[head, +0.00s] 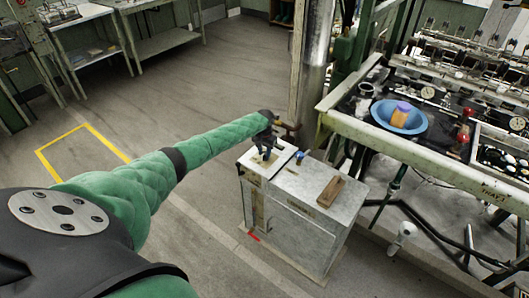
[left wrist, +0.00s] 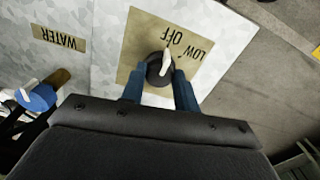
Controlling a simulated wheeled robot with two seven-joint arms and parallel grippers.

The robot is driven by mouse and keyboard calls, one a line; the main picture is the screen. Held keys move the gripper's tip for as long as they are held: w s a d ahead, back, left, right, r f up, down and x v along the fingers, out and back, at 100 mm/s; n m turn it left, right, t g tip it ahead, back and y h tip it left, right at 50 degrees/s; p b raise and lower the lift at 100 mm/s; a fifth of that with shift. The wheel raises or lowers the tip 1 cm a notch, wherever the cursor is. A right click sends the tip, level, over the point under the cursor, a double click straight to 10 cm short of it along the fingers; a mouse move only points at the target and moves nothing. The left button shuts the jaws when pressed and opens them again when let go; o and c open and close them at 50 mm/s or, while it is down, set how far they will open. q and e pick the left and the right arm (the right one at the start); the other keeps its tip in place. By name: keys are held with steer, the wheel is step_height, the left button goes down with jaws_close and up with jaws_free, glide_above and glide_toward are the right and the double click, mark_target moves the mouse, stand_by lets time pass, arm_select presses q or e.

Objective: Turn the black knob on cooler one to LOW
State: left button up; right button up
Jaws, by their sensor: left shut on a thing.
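My left gripper (head: 267,151) reaches down over the tan dial plate on top of the grey-white cooler cabinet (head: 296,240). In the left wrist view its blue fingers (left wrist: 160,84) are shut on the black knob (left wrist: 155,68), one on either side. The knob's white pointer (left wrist: 166,60) points roughly at the OFF mark on the dial plate (left wrist: 137,48). The LOW mark (left wrist: 198,52) lies to the right of OFF in that view. In the head view the knob is mostly hidden by the gripper. My right gripper is not in view.
A brown wooden piece (head: 330,192) lies on the cabinet top. A reeling bench with a blue basin (head: 390,121) stands right; open floor lies left.

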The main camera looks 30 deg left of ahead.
arm_select(q)
steer(key=shift+f+m, duration=0.1)
steer(key=shift+m, duration=0.7)
steer(key=shift+m+b, duration=0.55)
steer(key=shift+m, duration=0.65)
steer(key=m, duration=0.2)
steer(key=shift+m+b, duration=0.35)
steer(key=shift+m, duration=1.05)
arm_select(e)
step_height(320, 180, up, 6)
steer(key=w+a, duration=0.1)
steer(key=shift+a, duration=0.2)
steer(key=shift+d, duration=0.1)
arm_select(q)
steer(key=o, duration=1)
steer(key=shift+c, duration=0.2)
